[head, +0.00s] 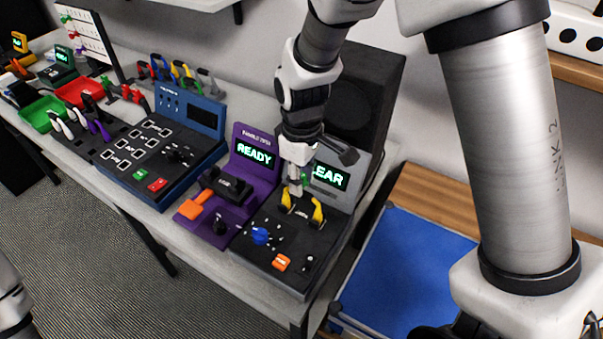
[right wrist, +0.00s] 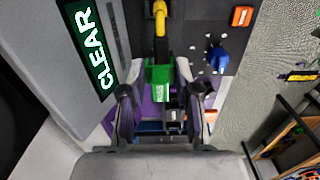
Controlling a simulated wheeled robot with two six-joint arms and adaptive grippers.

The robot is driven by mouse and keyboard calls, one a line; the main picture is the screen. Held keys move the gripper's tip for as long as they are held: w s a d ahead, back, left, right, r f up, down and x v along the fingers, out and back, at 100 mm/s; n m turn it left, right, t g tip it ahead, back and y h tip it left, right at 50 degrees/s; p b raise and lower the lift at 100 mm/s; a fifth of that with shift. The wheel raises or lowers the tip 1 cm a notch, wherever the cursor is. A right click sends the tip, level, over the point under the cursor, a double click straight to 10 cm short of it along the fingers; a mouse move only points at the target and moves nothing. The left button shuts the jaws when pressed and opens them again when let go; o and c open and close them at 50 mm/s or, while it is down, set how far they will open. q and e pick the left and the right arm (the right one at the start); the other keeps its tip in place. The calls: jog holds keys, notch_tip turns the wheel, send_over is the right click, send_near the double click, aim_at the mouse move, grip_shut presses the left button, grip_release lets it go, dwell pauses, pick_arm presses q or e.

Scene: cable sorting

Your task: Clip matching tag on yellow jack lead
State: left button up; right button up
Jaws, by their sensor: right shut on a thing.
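My right gripper (head: 294,190) points down over the dark panel of the grey tester at the front right. In the right wrist view, the gripper (right wrist: 158,100) is shut on a green tag (right wrist: 158,78) between its two fingers. The yellow jack lead (head: 318,212) arches up from the panel right by the fingertips. In the wrist view the lead (right wrist: 160,22) runs straight up to the green tag's far end. I cannot tell whether tag and lead touch or are clipped. My left gripper is out of view.
The grey tester's screen (right wrist: 90,48) reads CLEAR, and my gripper partly covers it in the head view. The tester's panel carries a blue knob (head: 260,236) and an orange switch (head: 281,263). The purple tester (head: 263,178) reading READY stands close on the left. A dark box (head: 378,85) stands behind.

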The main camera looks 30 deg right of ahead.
jog(key=shift+s+r, duration=0.15)
jog(key=shift+s, duration=0.15)
jog(key=shift+w, duration=0.15)
jog(key=shift+s+p, duration=0.25)
jog(key=shift+p, duration=0.05)
dwell(0.4)
jog(key=shift+p, duration=0.3)
jog(key=shift+f, duration=0.2)
